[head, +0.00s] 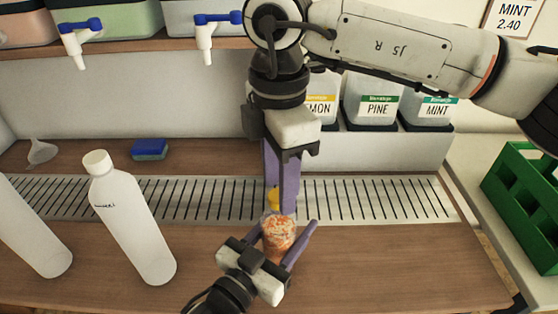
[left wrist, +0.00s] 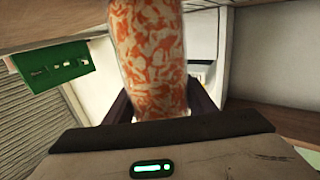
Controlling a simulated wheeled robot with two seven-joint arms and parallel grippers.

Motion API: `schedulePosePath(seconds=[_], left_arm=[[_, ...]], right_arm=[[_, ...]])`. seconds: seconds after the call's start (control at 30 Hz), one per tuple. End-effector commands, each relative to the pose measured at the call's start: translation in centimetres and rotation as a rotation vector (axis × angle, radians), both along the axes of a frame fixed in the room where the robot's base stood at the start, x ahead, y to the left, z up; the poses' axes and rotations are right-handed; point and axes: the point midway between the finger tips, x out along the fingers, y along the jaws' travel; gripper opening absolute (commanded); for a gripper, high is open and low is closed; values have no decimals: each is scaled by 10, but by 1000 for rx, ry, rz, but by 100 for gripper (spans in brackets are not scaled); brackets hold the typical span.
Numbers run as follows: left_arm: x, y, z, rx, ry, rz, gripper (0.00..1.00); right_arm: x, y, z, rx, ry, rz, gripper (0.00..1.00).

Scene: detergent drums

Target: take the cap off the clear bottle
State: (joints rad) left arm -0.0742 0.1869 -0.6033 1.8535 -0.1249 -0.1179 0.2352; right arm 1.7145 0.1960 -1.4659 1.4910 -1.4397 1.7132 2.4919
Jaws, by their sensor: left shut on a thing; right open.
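My left gripper (head: 284,232) is shut on the bottle's body, a finger on each side. A yellow cap (head: 273,198) shows at the bottle's top. My right gripper (head: 280,195) points down from above, open, with its purple fingers at the cap and partly hiding it. I cannot tell whether the fingers touch the cap.
A white bottle (head: 133,220) stands left of my grippers, with another white bottle (head: 33,230) at the left edge. A slotted drain strip (head: 370,200) crosses the counter. A blue sponge (head: 150,149) and a funnel (head: 41,152) lie behind. A green crate (head: 520,190) is at right.

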Motion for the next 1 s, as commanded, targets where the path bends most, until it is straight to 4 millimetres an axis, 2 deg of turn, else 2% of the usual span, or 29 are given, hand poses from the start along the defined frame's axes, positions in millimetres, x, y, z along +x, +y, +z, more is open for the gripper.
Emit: schedulePosePath(seconds=[0.13,0.4,0.47,0.67,0.87,1.0], left_arm=[[0,0,0,1,0,0,0],[0,0,0,1,0,0,0],[0,0,0,1,0,0,0],[0,0,0,1,0,0,0],[0,0,0,1,1,0,0],[0,0,0,1,1,0,0]], right_arm=[[0,0,-9,0,0,1,42],[0,0,-11,0,-1,1,42],[0,0,-11,0,-1,1,33],[0,0,-10,0,-1,1,0],[0,0,-10,0,-1,31,0],[0,0,-11,0,0,227,0]])
